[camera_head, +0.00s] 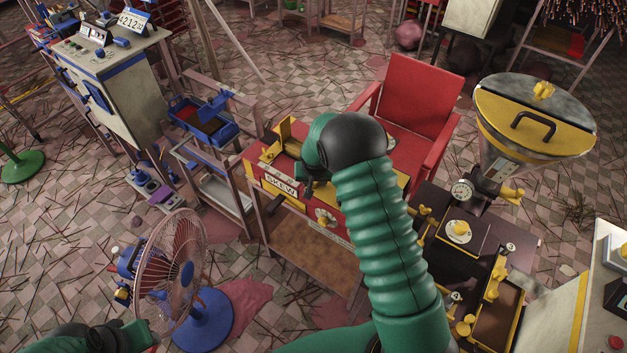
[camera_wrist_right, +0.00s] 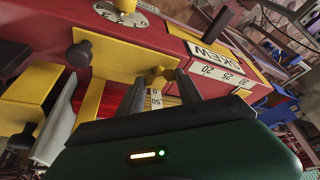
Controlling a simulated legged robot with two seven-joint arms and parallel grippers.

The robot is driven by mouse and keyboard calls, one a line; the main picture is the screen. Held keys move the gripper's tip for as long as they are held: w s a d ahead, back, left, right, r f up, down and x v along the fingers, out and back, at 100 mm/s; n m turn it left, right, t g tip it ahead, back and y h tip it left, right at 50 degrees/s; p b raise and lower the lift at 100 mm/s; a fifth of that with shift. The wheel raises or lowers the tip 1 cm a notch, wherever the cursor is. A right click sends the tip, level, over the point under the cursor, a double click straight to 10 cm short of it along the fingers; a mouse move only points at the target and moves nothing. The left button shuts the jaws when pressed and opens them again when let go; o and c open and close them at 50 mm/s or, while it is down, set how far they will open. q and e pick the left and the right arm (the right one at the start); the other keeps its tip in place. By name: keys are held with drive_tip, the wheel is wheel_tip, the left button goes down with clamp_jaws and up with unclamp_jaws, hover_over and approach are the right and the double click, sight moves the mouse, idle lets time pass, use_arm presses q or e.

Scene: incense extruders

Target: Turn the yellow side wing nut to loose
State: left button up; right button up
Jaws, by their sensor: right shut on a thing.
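A yellow wing-shaped piece (camera_head: 513,193) sticks out from the side of the metal neck under the hopper in the head view; it looks like the side wing nut. My right gripper (camera_head: 304,186) is well to the left of it, over the red and yellow SKEW machine (camera_head: 330,217). In the right wrist view my right gripper (camera_wrist_right: 160,88) has its two dark fingers on either side of a dark brown knob (camera_wrist_right: 153,74) by a yellow plate. It appears shut on this knob; the exact contact is partly hidden.
A hopper with a yellow lid (camera_head: 560,125) stands at the right. A red chair (camera_head: 405,105) is behind the SKEW machine. A fan (camera_head: 172,270) with a blue base stands at the lower left. Blue-trimmed stands are left of the machine. Sticks litter the tiled floor.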

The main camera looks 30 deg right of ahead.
drive_tip(key=n, duration=0.1)
drive_tip(key=n+y+p, duration=0.1)
drive_tip(key=n, duration=0.1)
drive_tip(key=n+t+y+p, duration=0.1)
drive_tip(key=n, duration=0.1)
drive_tip(key=shift+w+d+r, duration=0.25)
drive_tip(key=shift+d+r, duration=0.15)
drive_tip(key=n+y+p, duration=0.1)
drive_tip(key=n, duration=0.2)
drive_tip(key=shift+f, duration=0.1)
drive_tip(key=n, duration=0.1)
drive_tip(key=n+y, duration=0.1)
drive_tip(key=n, duration=0.1)
drive_tip(key=shift+d+f, duration=0.2)
drive_tip(key=shift+a+n+g+y, duration=0.15)
drive_tip(key=shift+n+g+y, duration=0.3)
drive_tip(key=shift+n, duration=0.65)
drive_tip(key=shift+s, duration=0.1)
drive_tip(key=o, duration=1.4)
drive_tip(key=shift+a, duration=0.1)
